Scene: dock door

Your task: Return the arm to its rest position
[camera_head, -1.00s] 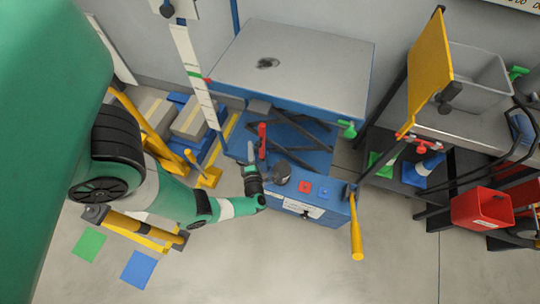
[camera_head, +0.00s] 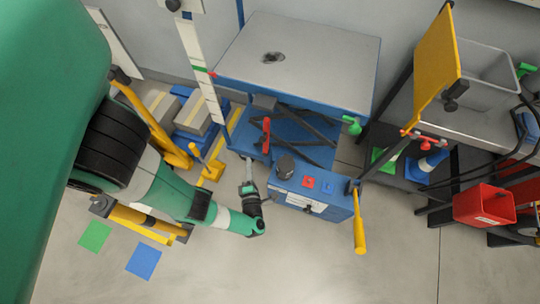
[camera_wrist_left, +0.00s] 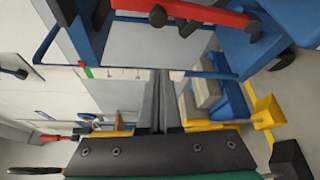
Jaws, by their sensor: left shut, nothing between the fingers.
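My left arm comes in from the left in the head view. Its gripper (camera_head: 248,172) points up the picture, just left of the blue control box (camera_head: 327,207) of the lift table, apart from it. In the left wrist view the two fingers (camera_wrist_left: 158,98) lie together, shut with nothing between them. The box carries a dark knob (camera_head: 285,166), a red button pad (camera_head: 309,183) and a blue one (camera_head: 327,187). My right gripper is not in view.
The lift table (camera_head: 320,65) stands behind the box. A red lever (camera_head: 266,135) rises near the gripper; it also shows in the wrist view (camera_wrist_left: 190,12). A yellow handle (camera_head: 359,225) stands at the box's right. Yellow rails (camera_head: 145,115) lie left.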

